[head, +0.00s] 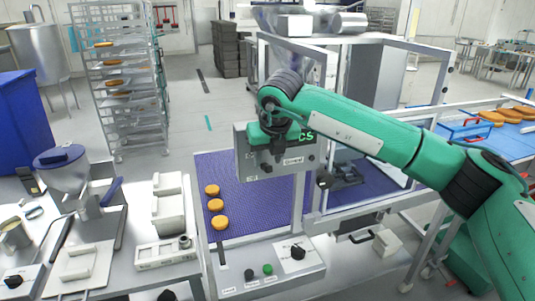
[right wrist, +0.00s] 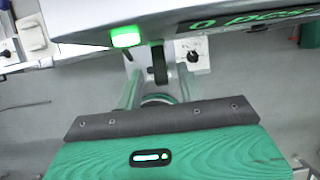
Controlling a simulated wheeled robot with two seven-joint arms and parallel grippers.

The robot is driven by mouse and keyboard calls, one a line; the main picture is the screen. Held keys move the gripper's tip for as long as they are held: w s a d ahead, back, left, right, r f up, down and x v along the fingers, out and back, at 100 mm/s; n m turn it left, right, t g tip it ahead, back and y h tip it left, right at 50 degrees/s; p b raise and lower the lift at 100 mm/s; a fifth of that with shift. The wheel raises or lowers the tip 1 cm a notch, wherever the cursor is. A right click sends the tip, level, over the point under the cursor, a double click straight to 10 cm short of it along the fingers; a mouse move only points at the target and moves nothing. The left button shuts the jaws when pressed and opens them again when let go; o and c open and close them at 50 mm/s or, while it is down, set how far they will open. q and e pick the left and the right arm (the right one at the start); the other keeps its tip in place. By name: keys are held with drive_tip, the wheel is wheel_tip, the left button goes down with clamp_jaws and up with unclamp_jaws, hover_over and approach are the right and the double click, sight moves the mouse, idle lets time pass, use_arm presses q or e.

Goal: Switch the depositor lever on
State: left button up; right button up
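The depositor is probably the machine with the grey hopper (head: 65,168) at the left of the head view; a blue handle (head: 112,190) stands beside it. I cannot tell for sure which part is its lever. My right gripper (head: 272,140) is at the grey control box (head: 300,165), with its fingers largely hidden in the head view. In the right wrist view the box (right wrist: 90,15) covers the top, with a lit green button (right wrist: 126,37). A dark upright part (right wrist: 159,65) shows below the box, between two pale green bars. My left gripper is not in view.
Several orange rounds lie on the purple belt (head: 255,205). A front panel (head: 270,272) carries a black knob and a green button. A framed guard (head: 380,210) stands right of the belt. A rack (head: 120,100) and blue bin (head: 20,120) stand at left.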

drive_tip(key=shift+x, duration=1.05)
clamp_jaws()
drive_tip(key=shift+w+b, duration=0.1)
drive_tip(key=shift+b, duration=0.2)
drive_tip(key=shift+w+a+r+g+h, duration=0.15)
drive_tip(key=shift+r+g+h, duration=0.15)
drive_tip(key=shift+g, duration=0.5)
unclamp_jaws()
